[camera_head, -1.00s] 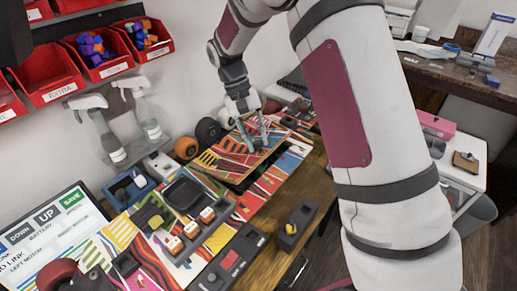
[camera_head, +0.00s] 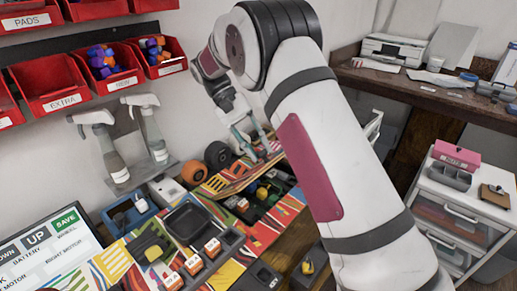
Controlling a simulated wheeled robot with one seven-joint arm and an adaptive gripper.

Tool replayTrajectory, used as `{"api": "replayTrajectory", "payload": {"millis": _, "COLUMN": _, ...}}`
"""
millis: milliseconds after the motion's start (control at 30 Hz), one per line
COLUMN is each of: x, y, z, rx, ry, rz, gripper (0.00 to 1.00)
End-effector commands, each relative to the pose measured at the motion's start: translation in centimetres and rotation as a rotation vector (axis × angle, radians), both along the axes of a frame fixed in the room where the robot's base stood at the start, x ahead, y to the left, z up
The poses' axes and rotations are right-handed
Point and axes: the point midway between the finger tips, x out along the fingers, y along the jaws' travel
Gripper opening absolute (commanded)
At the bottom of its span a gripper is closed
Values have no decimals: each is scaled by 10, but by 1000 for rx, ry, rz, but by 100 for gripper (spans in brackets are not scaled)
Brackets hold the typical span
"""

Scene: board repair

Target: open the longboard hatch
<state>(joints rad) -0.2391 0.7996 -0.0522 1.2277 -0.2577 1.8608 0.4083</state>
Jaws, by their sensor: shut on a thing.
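The longboard (camera_head: 286,214), with a multicoloured striped deck, lies along the workbench. Its striped hatch (camera_head: 222,182) is lifted and tilted at the back edge, its patterned face partly in view. My gripper (camera_head: 254,143) is above the hatch with its fingers on the panel's upper part, shut on it. In front of the hatch, a dark compartment (camera_head: 262,200) is exposed, with small yellow and dark parts inside. My arm hides the right end of the board.
Orange (camera_head: 194,172) and black (camera_head: 218,155) wheels stand behind the board. A black tray (camera_head: 187,221) and several orange-white blocks (camera_head: 212,247) are at the front left. Spray bottles (camera_head: 103,150) and red bins (camera_head: 108,65) line the wall. A drawer cabinet (camera_head: 460,205) stands right.

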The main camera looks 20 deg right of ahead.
Motion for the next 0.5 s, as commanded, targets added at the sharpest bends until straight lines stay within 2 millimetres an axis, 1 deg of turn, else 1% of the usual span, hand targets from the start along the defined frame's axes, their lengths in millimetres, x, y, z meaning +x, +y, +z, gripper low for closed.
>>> {"api": "replayTrajectory", "payload": {"millis": 167, "x": 0, "y": 1, "z": -1, "rx": 3, "ry": -2, "rz": 1, "gripper": 0}}
{"api": "replayTrajectory", "payload": {"millis": 200, "x": 0, "y": 1, "z": -1, "rx": 3, "ry": -1, "rz": 2, "gripper": 26}}
{"api": "replayTrajectory", "payload": {"millis": 267, "x": 0, "y": 1, "z": -1, "rx": 3, "ry": -2, "rz": 1, "gripper": 39}}
{"api": "replayTrajectory", "payload": {"millis": 300, "x": 0, "y": 1, "z": -1, "rx": 3, "ry": -2, "rz": 1, "gripper": 44}}
{"api": "replayTrajectory", "payload": {"millis": 500, "x": 0, "y": 0, "z": -1, "rx": 1, "ry": -1, "rz": 1, "gripper": 44}}
